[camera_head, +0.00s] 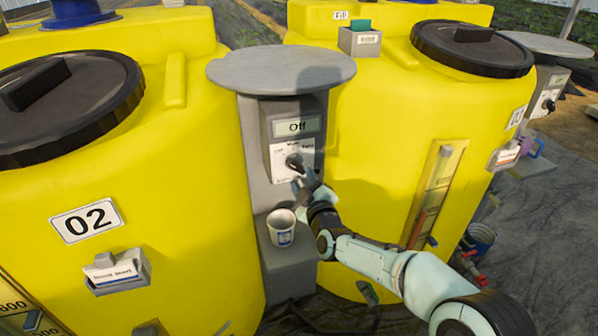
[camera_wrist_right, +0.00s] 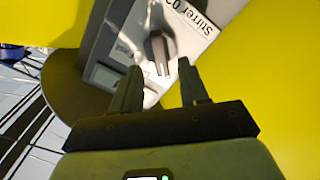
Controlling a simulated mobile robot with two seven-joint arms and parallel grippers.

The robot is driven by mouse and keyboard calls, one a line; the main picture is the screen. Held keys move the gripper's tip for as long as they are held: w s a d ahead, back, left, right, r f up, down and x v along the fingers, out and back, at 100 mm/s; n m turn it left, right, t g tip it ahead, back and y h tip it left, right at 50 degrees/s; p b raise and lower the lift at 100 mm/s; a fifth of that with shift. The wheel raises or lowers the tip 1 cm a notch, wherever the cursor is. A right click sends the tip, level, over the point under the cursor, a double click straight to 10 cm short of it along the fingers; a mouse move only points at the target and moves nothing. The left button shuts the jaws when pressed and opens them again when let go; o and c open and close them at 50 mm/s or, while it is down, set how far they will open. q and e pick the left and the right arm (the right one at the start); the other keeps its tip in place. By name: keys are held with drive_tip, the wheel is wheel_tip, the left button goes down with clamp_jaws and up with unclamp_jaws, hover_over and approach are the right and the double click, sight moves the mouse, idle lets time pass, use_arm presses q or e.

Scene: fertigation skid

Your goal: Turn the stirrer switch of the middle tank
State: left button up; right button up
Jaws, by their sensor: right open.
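The grey stirrer switch box (camera_head: 268,130) stands between two yellow tanks, and its display reads "Off". Its dark rotary knob (camera_head: 293,160) sits on a white label plate below the display. The right wrist view shows the knob (camera_wrist_right: 160,50) on a plate that appears to read "Stirrer 02". The yellow tank marked 02 (camera_head: 200,170) is left of the box. My right gripper (camera_head: 302,178) is at the box front, close to the knob. In the wrist view its open fingers (camera_wrist_right: 160,74) lie on either side of the knob's near end; I cannot tell whether they touch it. My left gripper is out of view.
A white cup (camera_head: 281,228) stands on a grey ledge (camera_head: 285,265) below the switch box. A round grey cover (camera_head: 255,72) overhangs the box. Tank 03 (camera_head: 375,130), with a sight gauge (camera_head: 436,190), is to the right. Another switch box (camera_head: 548,92) stands far right.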

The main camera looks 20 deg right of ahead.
sight(298, 169)
drive_tip(key=shift+w+a, duration=0.1)
drive_tip(key=shift+w, duration=2.15)
clamp_jaws()
